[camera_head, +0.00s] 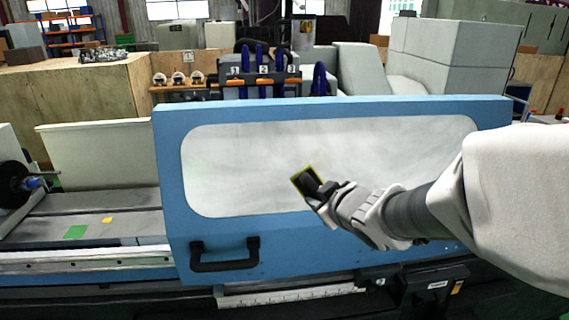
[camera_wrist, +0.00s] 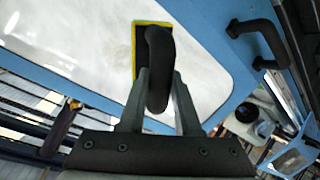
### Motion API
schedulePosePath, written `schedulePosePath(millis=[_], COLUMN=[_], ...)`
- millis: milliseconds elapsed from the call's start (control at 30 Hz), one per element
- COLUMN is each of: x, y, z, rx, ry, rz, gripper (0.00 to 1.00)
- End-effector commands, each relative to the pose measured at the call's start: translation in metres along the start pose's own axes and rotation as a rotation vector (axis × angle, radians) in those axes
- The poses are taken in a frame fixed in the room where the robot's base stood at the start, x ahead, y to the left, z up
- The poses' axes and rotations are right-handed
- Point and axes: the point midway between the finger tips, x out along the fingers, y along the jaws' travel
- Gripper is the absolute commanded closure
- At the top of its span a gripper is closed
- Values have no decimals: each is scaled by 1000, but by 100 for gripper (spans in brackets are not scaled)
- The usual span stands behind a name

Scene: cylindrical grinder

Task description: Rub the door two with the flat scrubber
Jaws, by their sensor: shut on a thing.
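A blue-framed door (camera_head: 170,160) has a wide, cloudy whitish window (camera_head: 400,145) and a black bar handle (camera_head: 225,265) at its lower left. No number shows on it. My gripper (camera_head: 323,192) is in front of the window's middle, shut on the black handle of the flat scrubber (camera_head: 305,181). The scrubber has a dark body with a yellow edge. In the wrist view, the scrubber (camera_wrist: 138,50) lies over the window (camera_wrist: 75,35), with its curved handle between my fingers (camera_wrist: 160,85). I cannot tell whether the scrubber touches the window.
A pale panel (camera_head: 95,155) and the machine bed, with a green patch (camera_head: 76,232), are at the left. Hooks with blue handles, numbered 1 to 3, stand on a rack (camera_head: 262,82) behind the door. Grey machine housings (camera_head: 455,55) are behind right.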

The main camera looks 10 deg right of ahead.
Motion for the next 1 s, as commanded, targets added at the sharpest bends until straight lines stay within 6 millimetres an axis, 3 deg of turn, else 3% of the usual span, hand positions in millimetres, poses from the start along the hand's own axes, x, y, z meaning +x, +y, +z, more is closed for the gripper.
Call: schedulePosePath(millis=[100, 233, 700, 1000], x=[-11, -10, 34, 45], y=[0, -1, 7, 10], z=[-13, -16, -17, -19], rx=[-19, -25, -25, -24], ry=[45, 58, 57, 56], rz=[-1, -4, -4, -3], gripper=[100, 100, 100, 100])
